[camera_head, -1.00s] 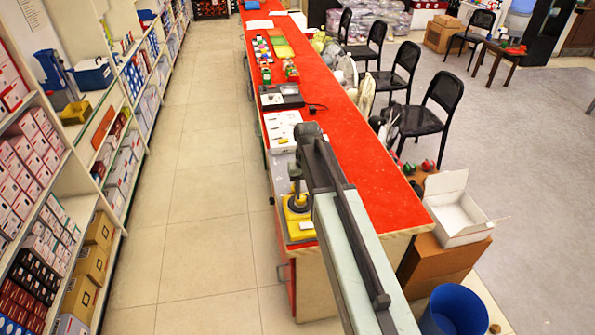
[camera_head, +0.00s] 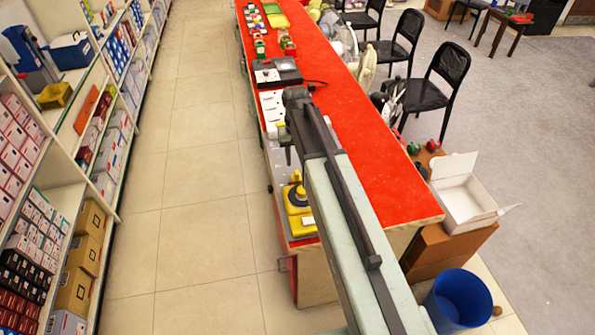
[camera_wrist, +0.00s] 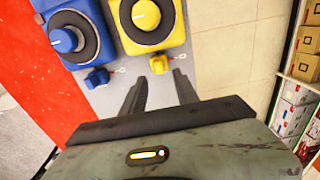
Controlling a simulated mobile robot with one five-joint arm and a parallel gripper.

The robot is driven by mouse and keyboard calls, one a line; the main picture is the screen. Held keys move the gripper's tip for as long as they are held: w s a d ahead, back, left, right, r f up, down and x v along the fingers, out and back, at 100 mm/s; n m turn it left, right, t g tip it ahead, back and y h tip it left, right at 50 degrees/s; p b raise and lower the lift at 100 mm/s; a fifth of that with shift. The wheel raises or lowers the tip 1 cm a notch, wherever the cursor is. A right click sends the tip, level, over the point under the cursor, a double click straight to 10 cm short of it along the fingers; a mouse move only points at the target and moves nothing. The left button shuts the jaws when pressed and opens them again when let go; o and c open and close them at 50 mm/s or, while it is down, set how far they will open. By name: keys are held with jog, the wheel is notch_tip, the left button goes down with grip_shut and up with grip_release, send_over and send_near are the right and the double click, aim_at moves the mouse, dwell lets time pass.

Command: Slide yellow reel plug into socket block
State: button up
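The yellow reel (camera_wrist: 146,22) has a dark ring and a yellow knob; it also shows on the counter's lower ledge in the head view (camera_head: 296,205). Its small yellow plug (camera_wrist: 158,64) lies on the grey surface beside it in the wrist view. My gripper (camera_wrist: 159,84) is open and empty, its fingertips apart and just short of the plug. In the head view my gripper (camera_head: 287,150) hangs beyond the reel, partly hidden by my arm. A white block with dark marks (camera_head: 272,106), possibly the socket block, lies farther along the ledge.
A blue reel (camera_wrist: 72,38) and its blue plug (camera_wrist: 97,78) sit left of the yellow ones. The red counter top (camera_head: 375,165) runs alongside. A dark device (camera_head: 276,73) lies beyond the white block. The tiled aisle (camera_head: 200,200) is clear.

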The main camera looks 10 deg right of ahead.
aim_at(297, 172)
notch_tip(297, 172, down, 7)
jog(key=b, duration=0.5)
jog(key=shift+d+b, duration=0.1)
jog(key=shift+b, duration=0.3)
jog(key=shift+r, duration=0.2)
grip_shut()
dwell(0.5)
